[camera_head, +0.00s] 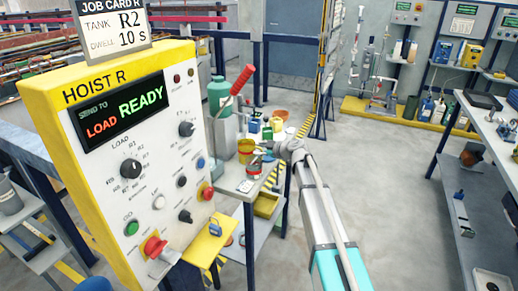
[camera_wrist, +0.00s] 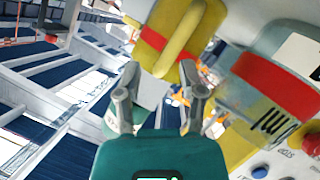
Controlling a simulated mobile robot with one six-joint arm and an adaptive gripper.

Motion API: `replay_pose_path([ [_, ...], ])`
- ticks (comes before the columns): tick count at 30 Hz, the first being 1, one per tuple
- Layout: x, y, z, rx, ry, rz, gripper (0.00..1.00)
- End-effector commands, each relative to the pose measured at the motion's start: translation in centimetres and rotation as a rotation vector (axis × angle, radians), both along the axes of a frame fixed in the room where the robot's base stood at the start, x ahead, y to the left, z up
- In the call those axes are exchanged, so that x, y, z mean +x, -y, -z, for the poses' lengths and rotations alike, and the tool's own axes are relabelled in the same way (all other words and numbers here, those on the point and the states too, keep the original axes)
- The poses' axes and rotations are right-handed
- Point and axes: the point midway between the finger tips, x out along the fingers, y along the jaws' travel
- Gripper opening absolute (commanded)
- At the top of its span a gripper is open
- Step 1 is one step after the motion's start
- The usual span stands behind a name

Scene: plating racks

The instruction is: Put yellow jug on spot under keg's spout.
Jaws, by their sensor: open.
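The yellow jug (camera_head: 246,150) with a red band stands on the grey bench in the head view. In the wrist view the yellow jug (camera_wrist: 152,38) is at the top, its yellow handle facing my gripper. My gripper (camera_wrist: 158,82) is open, with its fingertips just short of the handle and nothing clearly between them. In the head view my gripper (camera_head: 272,152) is beside the jugs, its fingers small and partly hidden. A green keg-like container (camera_head: 218,93) stands behind, partly hidden by the panel. Its spout and the spot under it cannot be made out.
A grey jug (camera_head: 253,170) with a red band stands close to the yellow one; it also shows in the wrist view (camera_wrist: 262,90). The hoist panel (camera_head: 100,180) blocks the left. Small items crowd the bench behind the jugs. Open floor (camera_head: 385,180) lies to the right.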

Motion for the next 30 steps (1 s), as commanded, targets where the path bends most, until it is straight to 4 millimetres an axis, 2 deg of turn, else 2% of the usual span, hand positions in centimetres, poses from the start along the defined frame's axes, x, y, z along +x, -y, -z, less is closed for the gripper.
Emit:
replay_pose_path([
  [19, -5.3, 7.2, -3.2, 0.000, 0.000, 0.002, 0.51],
  [24, -6.0, 8.3, -3.6, 0.000, 0.000, 0.000, 0.51],
  [30, -6.3, 8.7, -3.7, 0.000, 0.000, 0.000, 0.51],
])
